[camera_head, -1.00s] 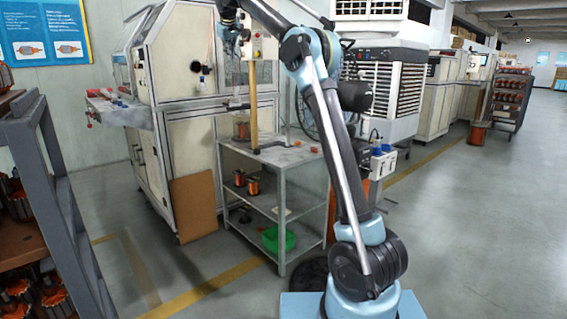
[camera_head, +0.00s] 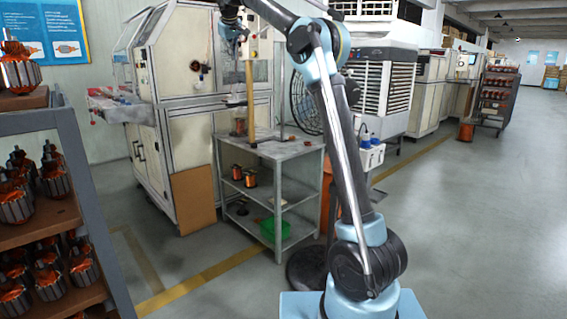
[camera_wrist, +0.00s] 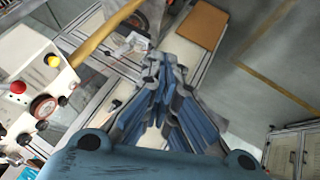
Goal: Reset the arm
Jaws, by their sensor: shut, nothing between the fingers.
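My gripper (camera_wrist: 163,65) is shut with nothing between its fingers in the wrist view. In the head view my gripper (camera_head: 234,40) hangs at the end of my raised arm, at the upper left of the arm. It is in front of the cream winding machine (camera_head: 182,140) and above the grey metal table (camera_head: 285,150). The gripper is small there and its fingertips are hard to make out. In the wrist view a control box (camera_wrist: 35,65) with red and yellow buttons lies to the left of the gripper, apart from it.
A shelf rack (camera_head: 68,130) with several armatures stands at the left. A yellow post (camera_head: 251,95) rises from the table near the gripper. A brown board (camera_head: 193,200) leans against the machine. A large air cooler (camera_head: 385,85) stands behind my arm. Open floor (camera_head: 470,230) lies to the right.

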